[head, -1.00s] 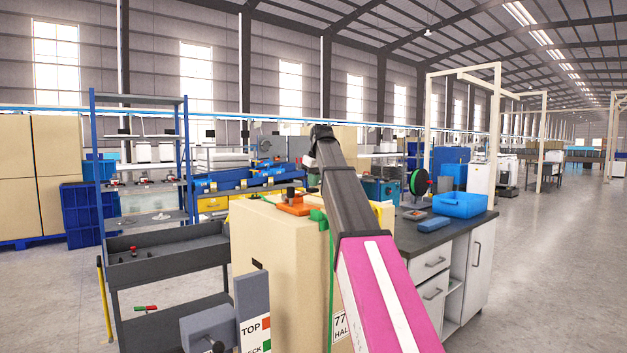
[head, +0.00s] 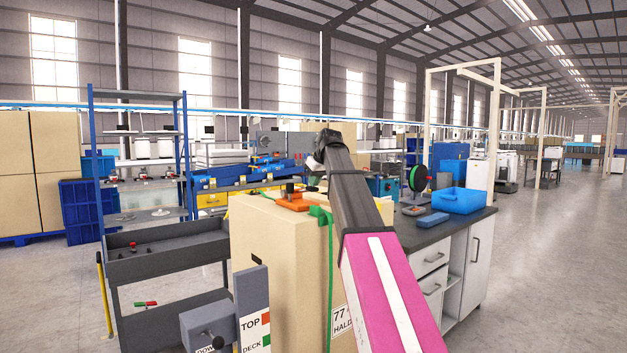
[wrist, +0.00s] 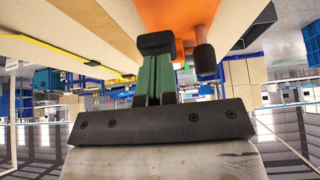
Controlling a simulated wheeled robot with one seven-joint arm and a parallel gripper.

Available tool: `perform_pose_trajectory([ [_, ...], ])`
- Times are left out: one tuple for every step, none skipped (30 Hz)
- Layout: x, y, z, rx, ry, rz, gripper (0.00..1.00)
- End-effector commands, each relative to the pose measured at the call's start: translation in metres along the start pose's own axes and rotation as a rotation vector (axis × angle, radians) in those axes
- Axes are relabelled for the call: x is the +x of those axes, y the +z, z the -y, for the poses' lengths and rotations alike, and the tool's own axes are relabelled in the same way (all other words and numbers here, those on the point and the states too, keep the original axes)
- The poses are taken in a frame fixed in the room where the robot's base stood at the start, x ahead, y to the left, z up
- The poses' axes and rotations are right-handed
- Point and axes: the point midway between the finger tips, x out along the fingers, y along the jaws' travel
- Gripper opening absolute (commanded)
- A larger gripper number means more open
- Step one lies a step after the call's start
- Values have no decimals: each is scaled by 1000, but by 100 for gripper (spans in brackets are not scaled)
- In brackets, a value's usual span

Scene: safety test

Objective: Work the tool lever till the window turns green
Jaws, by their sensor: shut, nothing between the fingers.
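An orange tool (head: 294,204) with a dark upright knob or lever (head: 290,190) sits on top of a large cardboard box (head: 282,260). A green strap (head: 329,270) runs over the box edge beside it. In the wrist view the orange tool (wrist: 170,15) fills the top, with a dark cylindrical grip (wrist: 204,60) right of my fingers. My gripper (wrist: 155,45) is shut and empty, its dark tips in front of the tool; I cannot tell whether they touch it. No window can be made out.
A sign with TOP and DECK labels (head: 252,325) stands before the box. A dark cart (head: 165,250) is at left. A dark-topped bench (head: 440,235) with a blue bin (head: 459,201) is at right. Open floor lies further right.

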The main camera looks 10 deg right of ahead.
Motion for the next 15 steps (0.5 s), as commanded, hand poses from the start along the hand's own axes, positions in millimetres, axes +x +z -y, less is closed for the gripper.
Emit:
perform_pose_trajectory([
  [1,2,0,0,-1,4,0],
  [2,4,0,0,-1,5,0],
  [3,5,0,0,-1,5,0],
  [4,6,0,0,-1,6,0],
  [5,8,0,0,-1,6,0],
  [6,10,1,0,-1,6,0],
  [7,11,1,0,-1,6,0],
  [8,13,1,0,-1,6,0],
  [9,17,1,1,0,-5,0],
  [11,20,2,1,-1,-26,0],
  [12,22,2,1,0,-46,0],
  [14,24,2,1,0,-71,0],
  [16,26,2,1,-1,-90,0],
  [17,28,2,1,0,-107,0],
  [19,29,2,0,-1,-127,0],
])
